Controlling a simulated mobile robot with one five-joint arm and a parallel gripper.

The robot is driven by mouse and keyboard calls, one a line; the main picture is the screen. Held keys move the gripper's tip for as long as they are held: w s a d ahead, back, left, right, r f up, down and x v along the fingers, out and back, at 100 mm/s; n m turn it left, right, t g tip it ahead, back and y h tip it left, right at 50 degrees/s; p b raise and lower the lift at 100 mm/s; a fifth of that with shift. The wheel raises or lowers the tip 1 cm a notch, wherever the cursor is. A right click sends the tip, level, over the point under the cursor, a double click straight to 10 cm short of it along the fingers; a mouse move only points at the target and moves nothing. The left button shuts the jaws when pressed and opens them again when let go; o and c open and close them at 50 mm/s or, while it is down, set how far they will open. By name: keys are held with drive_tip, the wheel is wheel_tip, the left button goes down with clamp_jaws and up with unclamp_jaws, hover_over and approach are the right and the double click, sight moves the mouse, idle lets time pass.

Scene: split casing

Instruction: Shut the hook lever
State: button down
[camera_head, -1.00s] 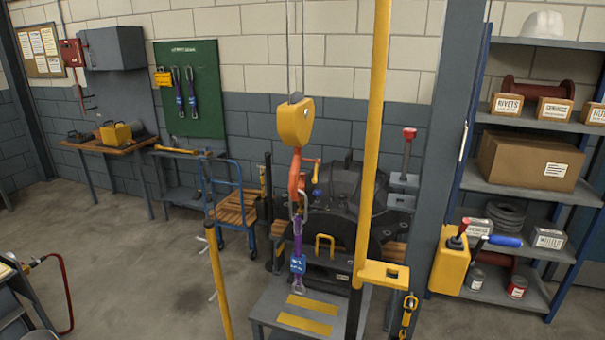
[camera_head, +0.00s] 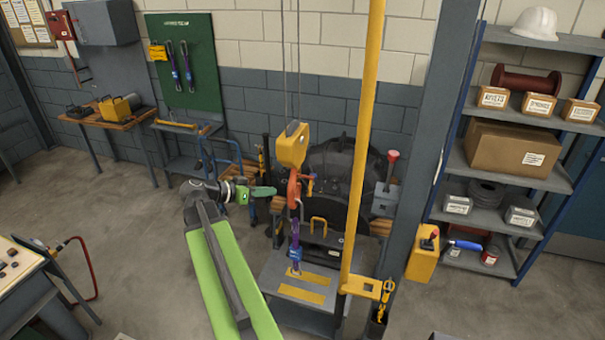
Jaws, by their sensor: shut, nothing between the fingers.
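The orange crane hook (camera_head: 293,190) hangs under a yellow hook block (camera_head: 292,146) near the middle of the head view. A purple sling with a blue tag (camera_head: 295,252) hangs below the hook. My gripper (camera_head: 271,191), with green fingers, is shut and empty. It is just left of the hook in the picture, pointing right at about hook height. I cannot tell whether it touches the hook.
A yellow post (camera_head: 362,140) stands right of the hook. A dark round casing (camera_head: 335,165) is behind it, and a grey platform with yellow stripes (camera_head: 303,292) is below. A blue cart is behind my gripper. Shelves (camera_head: 520,170) stand at right. Floor at left is open.

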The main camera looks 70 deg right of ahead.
drive_tip(key=shift+s+d, duration=0.1)
drive_tip(key=b+x, duration=0.5)
drive_tip(key=x, duration=0.9)
drive_tip(key=shift+b, duration=0.35)
